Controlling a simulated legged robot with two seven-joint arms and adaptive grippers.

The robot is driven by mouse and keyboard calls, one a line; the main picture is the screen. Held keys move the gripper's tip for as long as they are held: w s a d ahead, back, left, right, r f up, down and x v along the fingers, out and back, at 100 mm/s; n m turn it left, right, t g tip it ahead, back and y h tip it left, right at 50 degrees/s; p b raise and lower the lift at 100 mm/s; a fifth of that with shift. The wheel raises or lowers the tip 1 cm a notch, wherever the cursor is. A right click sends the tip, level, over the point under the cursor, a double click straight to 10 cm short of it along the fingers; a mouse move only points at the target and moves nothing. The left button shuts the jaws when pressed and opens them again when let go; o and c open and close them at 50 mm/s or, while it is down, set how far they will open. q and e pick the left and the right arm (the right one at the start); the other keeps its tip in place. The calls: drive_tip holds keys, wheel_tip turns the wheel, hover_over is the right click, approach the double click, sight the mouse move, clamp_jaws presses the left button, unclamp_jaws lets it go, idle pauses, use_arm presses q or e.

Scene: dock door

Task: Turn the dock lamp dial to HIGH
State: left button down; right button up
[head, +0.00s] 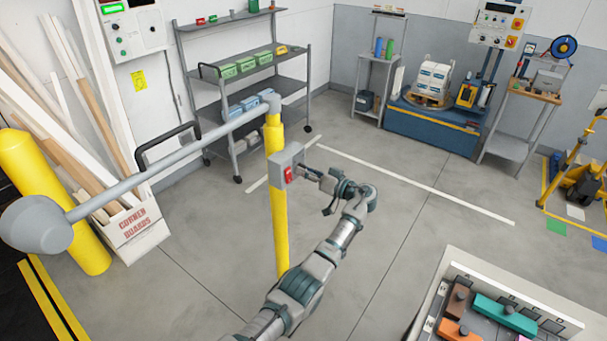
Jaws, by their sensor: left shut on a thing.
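The dock lamp has a grey head (38,223) at the left, on a long grey arm (165,172) that runs to the top of a yellow post (279,232). A grey box (284,157) is fixed on the post. The red dial (289,174) is on the box; its markings are too small to read. My left gripper (303,172) reaches the box from the right and is shut on the dial. The fingertips partly cover the dial, so its setting cannot be told. My right gripper is out of view.
A grey wheeled shelf (237,82) with green boxes stands behind the post. A corner-guards box (136,230) holds long boards at the left, beside a yellow bollard (84,240). A tray (436,308) with coloured parts is at lower right.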

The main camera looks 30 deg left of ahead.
use_arm(q)
drive_tip(key=m+p, duration=0.2)
drive_tip(key=m, duration=0.3)
drive_tip(key=m+p, duration=0.2)
drive_tip(key=m, duration=0.4)
drive_tip(key=m+p, duration=0.3)
drive_tip(key=m, duration=0.2)
drive_tip(key=shift+d+r+m, duration=0.15)
drive_tip(key=shift+d+m, duration=0.15)
drive_tip(key=shift+d, duration=0.05)
idle(0.3)
